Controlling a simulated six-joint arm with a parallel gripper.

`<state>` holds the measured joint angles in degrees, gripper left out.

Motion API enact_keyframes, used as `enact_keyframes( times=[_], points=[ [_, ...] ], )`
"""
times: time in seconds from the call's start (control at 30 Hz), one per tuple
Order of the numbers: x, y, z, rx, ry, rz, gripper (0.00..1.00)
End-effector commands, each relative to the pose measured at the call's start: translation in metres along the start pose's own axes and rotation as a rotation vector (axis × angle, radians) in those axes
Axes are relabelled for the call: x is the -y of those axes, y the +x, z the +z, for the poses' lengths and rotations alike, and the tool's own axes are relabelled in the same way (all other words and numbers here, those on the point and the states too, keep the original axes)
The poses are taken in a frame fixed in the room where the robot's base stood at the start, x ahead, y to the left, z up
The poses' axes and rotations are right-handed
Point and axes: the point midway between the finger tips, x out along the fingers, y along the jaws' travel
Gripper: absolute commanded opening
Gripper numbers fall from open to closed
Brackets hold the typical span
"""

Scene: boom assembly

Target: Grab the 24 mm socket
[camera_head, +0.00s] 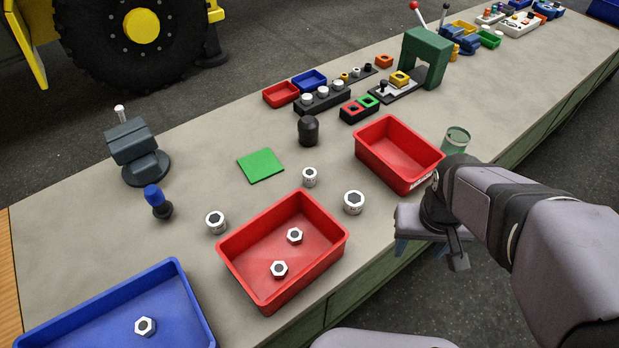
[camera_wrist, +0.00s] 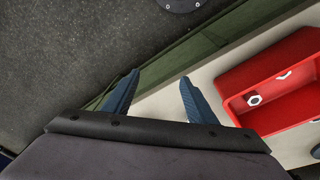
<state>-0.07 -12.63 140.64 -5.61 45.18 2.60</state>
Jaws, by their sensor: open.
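Three silvery round sockets stand on the bench in the head view: one left of the near red bin (camera_head: 215,222), a smaller-looking one behind it (camera_head: 309,176), and a larger-looking one to its right (camera_head: 354,202). I cannot read any size marking, so I cannot tell which is the 24 mm socket. My gripper (camera_head: 420,250) is right of all three, beyond the bench's front edge. In the wrist view, my gripper (camera_wrist: 160,76) has its blue fingers apart with nothing between them. Part of a round metallic piece (camera_wrist: 316,152) shows at that view's right edge.
The near red bin (camera_head: 231,258) holds two nuts; a blue bin (camera_head: 100,304) holds one. Another red bin (camera_head: 381,158) and a greenish glass (camera_head: 456,141) stand near my arm. A black cylinder (camera_head: 308,131), green square (camera_head: 260,165) and vise (camera_head: 132,145) stand farther back.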

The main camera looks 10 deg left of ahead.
Motion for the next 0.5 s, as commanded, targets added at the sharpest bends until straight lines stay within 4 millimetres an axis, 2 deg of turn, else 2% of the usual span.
enact_keyframes(
  times=[0.17, 0.3, 0.4, 0.5],
  points=[
    [-0.013, 0.014, -0.047, -0.146, -0.038, 0.060, 0.52],
    [-0.016, 0.022, -0.099, -0.314, -0.098, 0.092, 0.52],
    [-0.007, 0.025, -0.144, -0.467, -0.170, 0.087, 0.52],
    [0.017, 0.025, -0.186, -0.624, -0.259, 0.038, 0.52]
  ],
)
